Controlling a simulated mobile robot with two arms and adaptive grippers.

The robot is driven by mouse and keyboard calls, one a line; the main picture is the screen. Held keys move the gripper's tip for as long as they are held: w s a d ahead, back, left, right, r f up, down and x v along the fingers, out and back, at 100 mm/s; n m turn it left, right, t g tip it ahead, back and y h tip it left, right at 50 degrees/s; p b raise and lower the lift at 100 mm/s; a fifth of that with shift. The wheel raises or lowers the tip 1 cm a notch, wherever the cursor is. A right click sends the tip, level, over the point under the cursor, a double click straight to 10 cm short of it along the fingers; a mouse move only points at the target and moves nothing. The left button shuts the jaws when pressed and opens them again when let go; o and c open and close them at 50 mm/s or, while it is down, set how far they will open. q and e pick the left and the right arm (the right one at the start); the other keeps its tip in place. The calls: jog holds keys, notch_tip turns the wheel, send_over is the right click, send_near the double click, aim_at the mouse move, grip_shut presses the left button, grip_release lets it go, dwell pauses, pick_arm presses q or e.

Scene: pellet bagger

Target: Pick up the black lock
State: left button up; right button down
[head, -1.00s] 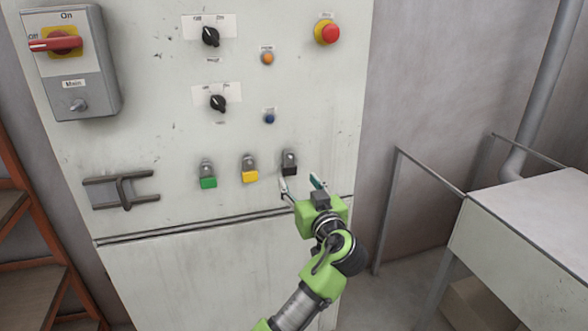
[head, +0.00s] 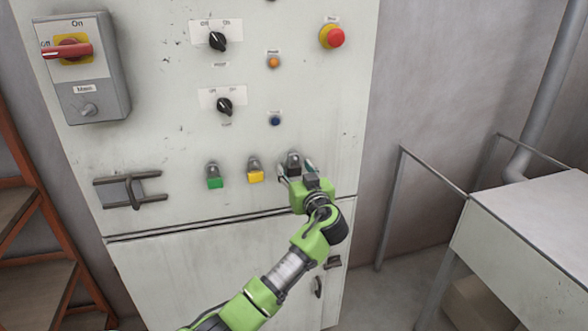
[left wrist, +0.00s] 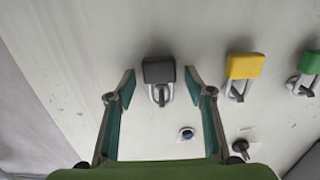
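The black lock (head: 292,160) hangs by its shackle on the white cabinet front, at the right end of a row of locks. It also shows in the left wrist view (left wrist: 158,71), upside down there. My left gripper (head: 295,172) is right at the lock and covers part of its body in the head view. In the left wrist view my left gripper (left wrist: 161,80) is open, with one finger on each side of the lock and a gap on both sides. My right gripper is not in view.
A yellow lock (head: 256,176) and a green lock (head: 215,182) hang to the left of the black one. A blue button (head: 275,120) sits above. A metal handle (head: 131,190) is at the left. A grey-topped table (head: 535,220) stands at the right.

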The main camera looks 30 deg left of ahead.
pick_arm(q)
jog(key=c, duration=1)
jog(key=shift+r, duration=0.1)
jog(key=shift+c, duration=0.2)
